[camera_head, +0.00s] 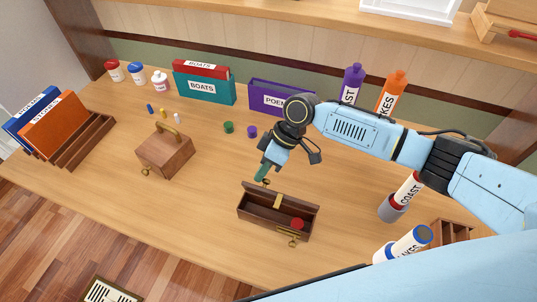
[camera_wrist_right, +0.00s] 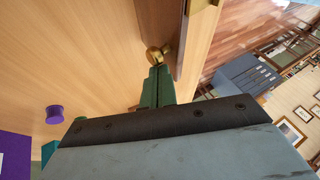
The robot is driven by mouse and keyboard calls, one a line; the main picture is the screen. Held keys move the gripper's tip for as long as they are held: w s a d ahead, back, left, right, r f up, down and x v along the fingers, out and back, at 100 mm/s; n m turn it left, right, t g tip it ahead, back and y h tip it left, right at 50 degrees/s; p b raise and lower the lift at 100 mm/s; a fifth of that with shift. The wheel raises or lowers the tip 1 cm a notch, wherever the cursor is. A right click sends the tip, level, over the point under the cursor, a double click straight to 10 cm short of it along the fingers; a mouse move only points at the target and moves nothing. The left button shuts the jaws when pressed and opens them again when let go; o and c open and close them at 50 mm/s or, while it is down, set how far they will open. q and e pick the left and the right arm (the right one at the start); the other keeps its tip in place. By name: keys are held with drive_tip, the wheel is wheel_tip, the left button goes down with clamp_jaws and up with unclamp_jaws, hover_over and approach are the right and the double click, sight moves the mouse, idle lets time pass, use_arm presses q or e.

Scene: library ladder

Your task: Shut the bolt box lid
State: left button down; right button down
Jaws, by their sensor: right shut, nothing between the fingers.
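The bolt box (camera_head: 262,223) is a dark brown wooden box on the desk, with a brass bolt (camera_head: 292,238) on its front. Its lid (camera_head: 298,201) stands open, raised along the far side, and a red round piece (camera_head: 297,223) lies inside. My right gripper (camera_head: 263,172) is shut and empty, its green fingertips just behind the raised lid. In the right wrist view the fingers (camera_wrist_right: 157,86) are beside a brass knob (camera_wrist_right: 157,55) near the lid's wooden edge (camera_wrist_right: 190,45); I cannot tell whether they touch. My left gripper is not in view.
A closed brown box with a handle (camera_head: 165,153) stands to the left. Green (camera_head: 228,127) and purple (camera_head: 252,131) pieces lie behind the gripper. A purple book holder (camera_head: 268,97) stands farther back. The desk between the two boxes is clear.

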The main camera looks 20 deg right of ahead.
drive_tip(key=shift+s+a+f, duration=0.1)
drive_tip(key=shift+s+a, duration=0.1)
drive_tip(key=shift+s, duration=0.05)
